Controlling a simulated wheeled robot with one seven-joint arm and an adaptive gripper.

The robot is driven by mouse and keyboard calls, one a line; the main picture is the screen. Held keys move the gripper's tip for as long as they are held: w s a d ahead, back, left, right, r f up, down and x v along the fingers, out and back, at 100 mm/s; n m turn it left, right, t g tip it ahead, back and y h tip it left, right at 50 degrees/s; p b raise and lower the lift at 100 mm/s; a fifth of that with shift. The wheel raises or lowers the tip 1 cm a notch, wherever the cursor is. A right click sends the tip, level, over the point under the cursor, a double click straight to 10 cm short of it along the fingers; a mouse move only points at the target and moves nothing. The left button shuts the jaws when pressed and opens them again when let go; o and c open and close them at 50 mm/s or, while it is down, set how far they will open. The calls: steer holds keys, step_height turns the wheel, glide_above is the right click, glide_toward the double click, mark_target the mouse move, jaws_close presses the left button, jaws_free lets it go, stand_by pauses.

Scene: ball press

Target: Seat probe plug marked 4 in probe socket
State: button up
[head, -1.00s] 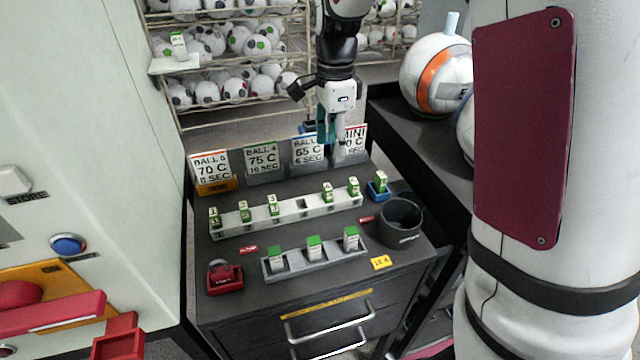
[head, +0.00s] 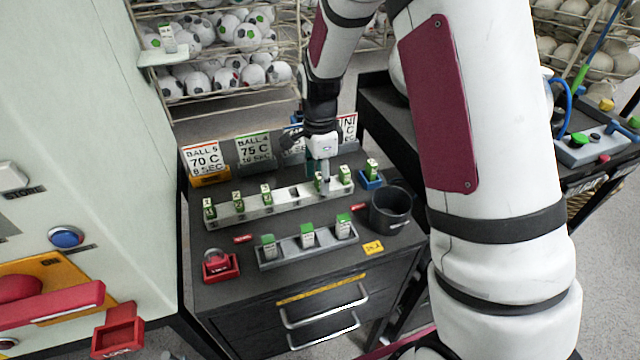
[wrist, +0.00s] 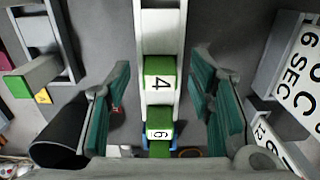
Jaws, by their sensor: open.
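The plug marked 4 (wrist: 158,82) is white with a green top and stands in the long pale rack (head: 225,214). In the wrist view it lies between the two teal fingers of my gripper (wrist: 160,105), with space on both sides. My gripper (head: 319,175) is open, above the right half of the rack; it partly hides the plugs there. A plug marked 6 or 9 (wrist: 158,132) stands beyond it along the rack. A blue holder (head: 371,182) off the rack's right end holds another green-topped plug (head: 371,168). I cannot tell which fixture is the probe socket.
A grey tray (head: 309,250) with three green-topped blocks stands in front of the rack. A black cup (head: 390,209) is at the right, a red holder (head: 221,266) at the front left. Temperature signs (head: 254,150) line the back, close to my gripper.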

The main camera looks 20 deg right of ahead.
steer(key=shift+c, duration=0.3)
jaws_close()
